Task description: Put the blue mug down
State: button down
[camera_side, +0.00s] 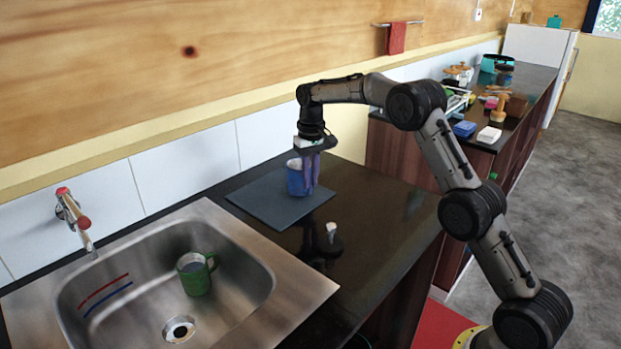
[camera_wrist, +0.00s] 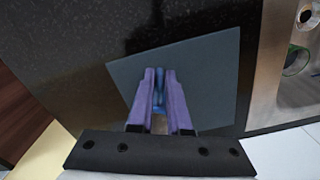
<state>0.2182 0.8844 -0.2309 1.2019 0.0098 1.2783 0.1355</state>
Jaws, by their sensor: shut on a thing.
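A blue mug (camera_side: 296,178) with a pale rim is at my gripper (camera_side: 311,172), over the dark grey mat (camera_side: 262,202) on the counter. My gripper points straight down, with its purple fingers shut on the mug's right side. In the wrist view, the purple fingers of my gripper (camera_wrist: 160,98) close on a strip of the blue mug (camera_wrist: 159,88), with the grey mat (camera_wrist: 205,72) beneath. Most of the mug is hidden there. The mug looks upright and at or just above the mat; I cannot tell whether it touches.
A steel sink (camera_side: 318,287) lies left of the mat, with a green mug (camera_side: 195,274) and a tap (camera_side: 74,212). A small white-topped object (camera_side: 331,232) stands on the counter in front of the mat. Several items crowd the far counter (camera_side: 527,88). The counter right of the mat is clear.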

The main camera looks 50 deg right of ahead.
jog(key=c, duration=1.3)
grip_release()
jog(key=shift+f, duration=0.15)
jog(key=o, duration=0.4)
jog(key=shift+o, duration=0.2)
